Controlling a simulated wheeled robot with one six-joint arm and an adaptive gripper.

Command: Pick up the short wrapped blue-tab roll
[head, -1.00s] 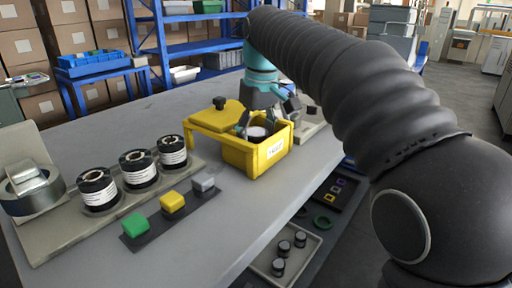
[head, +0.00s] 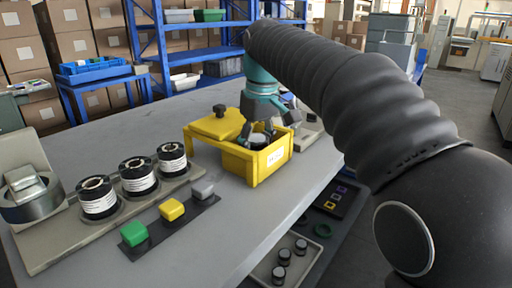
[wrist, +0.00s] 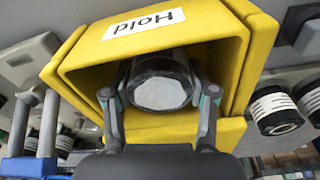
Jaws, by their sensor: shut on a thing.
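A short dark roll with a pale grey end (wrist: 160,92) is inside the yellow box labelled "Hold" (wrist: 222,28). It also shows in the head view as a dark roll with a pale top (head: 258,139), with the yellow box (head: 240,165) around it. My gripper (head: 259,134) reaches down into the open box. In the wrist view my gripper (wrist: 158,100) has one finger on each side of the roll and is shut on it. No blue tab shows on the visible part of the roll.
The box's yellow lid (head: 216,126) lies open beside it. Several black rolls with white labels, such as this one (head: 138,177), stand on a beige rack to the left. Green (head: 133,233), yellow and grey blocks stand in front. A tray (head: 290,262) with small rolls sits lower right.

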